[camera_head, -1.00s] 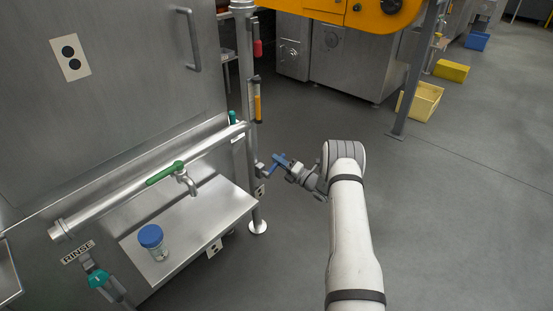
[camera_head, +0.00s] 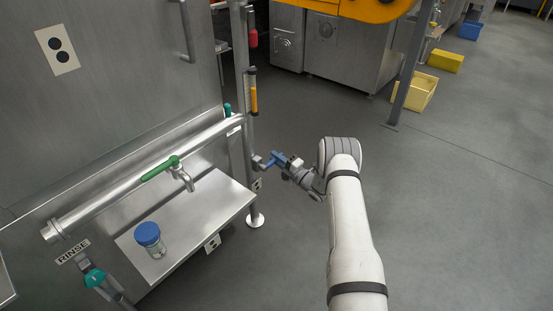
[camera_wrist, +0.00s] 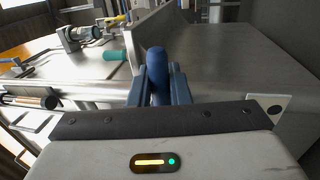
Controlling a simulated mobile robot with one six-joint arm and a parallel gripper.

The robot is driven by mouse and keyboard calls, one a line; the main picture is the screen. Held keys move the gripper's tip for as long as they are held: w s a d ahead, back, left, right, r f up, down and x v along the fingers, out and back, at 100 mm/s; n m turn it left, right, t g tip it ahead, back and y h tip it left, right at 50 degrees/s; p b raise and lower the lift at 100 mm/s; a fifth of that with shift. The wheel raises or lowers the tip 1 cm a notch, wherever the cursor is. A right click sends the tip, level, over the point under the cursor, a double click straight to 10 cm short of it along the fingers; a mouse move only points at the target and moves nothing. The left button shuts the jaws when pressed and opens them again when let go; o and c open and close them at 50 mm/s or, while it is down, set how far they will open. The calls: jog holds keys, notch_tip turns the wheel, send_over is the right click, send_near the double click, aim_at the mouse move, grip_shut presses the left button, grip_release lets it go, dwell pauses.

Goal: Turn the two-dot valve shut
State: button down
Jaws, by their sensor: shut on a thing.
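A valve with a blue handle (camera_head: 273,160) sits at the far end of the steel pipe, beside the upright post. My gripper (camera_head: 283,163) is shut on this handle, coming from the right. In the wrist view the blue handle (camera_wrist: 157,72) stands upright between my two fingers. A small pale plate (camera_head: 257,184) is under the valve; its dots are too small to count. In the wrist view a plate (camera_wrist: 268,107) shows one dark dot. Two-dot plates are on the cabinet wall (camera_head: 58,50) and the shelf's front edge (camera_head: 213,243).
A green-handled tap (camera_head: 162,168) sits on the pipe (camera_head: 95,210) over a steel shelf (camera_head: 195,222). A jar with a blue lid (camera_head: 148,236) stands on the shelf. A teal valve (camera_head: 95,277) is by the RINSE label.

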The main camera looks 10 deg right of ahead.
jog(key=c, duration=1.4)
grip_release()
jog(key=shift+f, duration=0.1)
jog(key=p+v, duration=0.2)
jog(key=v, duration=0.5)
jog(key=shift+s+d, duration=0.25)
jog(key=shift+f, duration=0.1)
